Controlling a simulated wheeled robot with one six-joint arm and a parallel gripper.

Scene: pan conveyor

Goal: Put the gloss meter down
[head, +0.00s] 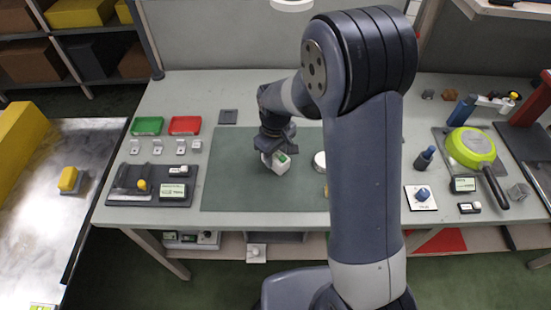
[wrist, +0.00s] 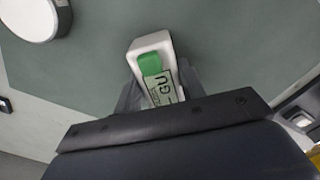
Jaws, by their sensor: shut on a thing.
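The gloss meter (head: 277,163) is a small white box with a green patch and a display. In the head view it is at my gripper (head: 273,151), over the green mat (head: 230,185) near the middle of the table. In the wrist view the gloss meter (wrist: 150,47) shows its green patch and a lettered display, with its lower part between the fingers of my gripper (wrist: 160,95). My gripper is shut on it. I cannot tell whether its underside touches the mat.
A white round thing (head: 320,161) stands on the mat to the right. Green (head: 147,126) and red (head: 185,125) trays lie at the left, above a dark board (head: 128,198) with devices. A green pan (head: 470,147) is at the right. The mat's left part is clear.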

